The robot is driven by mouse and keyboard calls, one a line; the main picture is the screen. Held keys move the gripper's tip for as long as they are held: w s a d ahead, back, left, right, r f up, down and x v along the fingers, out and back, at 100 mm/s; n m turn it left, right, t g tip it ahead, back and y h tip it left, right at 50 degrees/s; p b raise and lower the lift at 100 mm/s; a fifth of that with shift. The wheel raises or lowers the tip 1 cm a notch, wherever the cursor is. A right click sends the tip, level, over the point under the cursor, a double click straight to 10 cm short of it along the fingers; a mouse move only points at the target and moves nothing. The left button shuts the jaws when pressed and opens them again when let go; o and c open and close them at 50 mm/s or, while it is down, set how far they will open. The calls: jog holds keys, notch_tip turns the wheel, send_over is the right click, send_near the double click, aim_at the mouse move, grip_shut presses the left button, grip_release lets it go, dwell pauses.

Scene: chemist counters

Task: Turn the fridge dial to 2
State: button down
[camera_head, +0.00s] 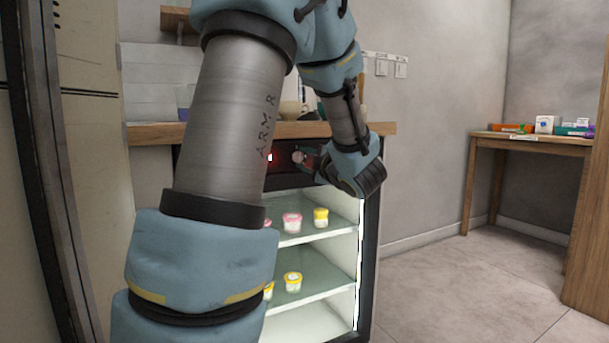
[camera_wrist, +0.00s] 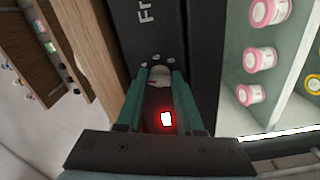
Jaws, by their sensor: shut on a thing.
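The fridge (camera_head: 370,250) stands under a wooden counter, with a dark panel (camera_head: 285,178) above its lit shelves. The pale round dial (camera_head: 298,156) sits on this panel. In the wrist view the dial (camera_wrist: 159,76) lies between the tips of the two teal fingers, with small marks around it. My gripper (camera_wrist: 160,80) is shut on the dial; it also shows at the panel in the head view (camera_head: 304,158). A red-glowing display (camera_wrist: 166,118) shows between the fingers, too bright to read. The dial's setting cannot be read.
Small tubs with pink lids (camera_head: 292,221) and yellow lids (camera_head: 321,216) stand on the fridge's glass shelves. The wooden counter edge (camera_head: 385,128) runs just above the panel. A wooden table (camera_head: 483,140) with small boxes stands at the right, with clear floor before it.

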jog(key=shift+n+b, duration=1.5)
jog(key=shift+b, duration=0.2)
jog(key=c, duration=0.5)
grip_release()
jog(key=shift+c, duration=0.2)
jog(key=p+v, duration=0.1)
jog(key=v, duration=0.9)
jog(key=shift+s+d+p, duration=0.2)
jog(key=shift+s+p, duration=0.15)
jog(key=shift+p, duration=0.05)
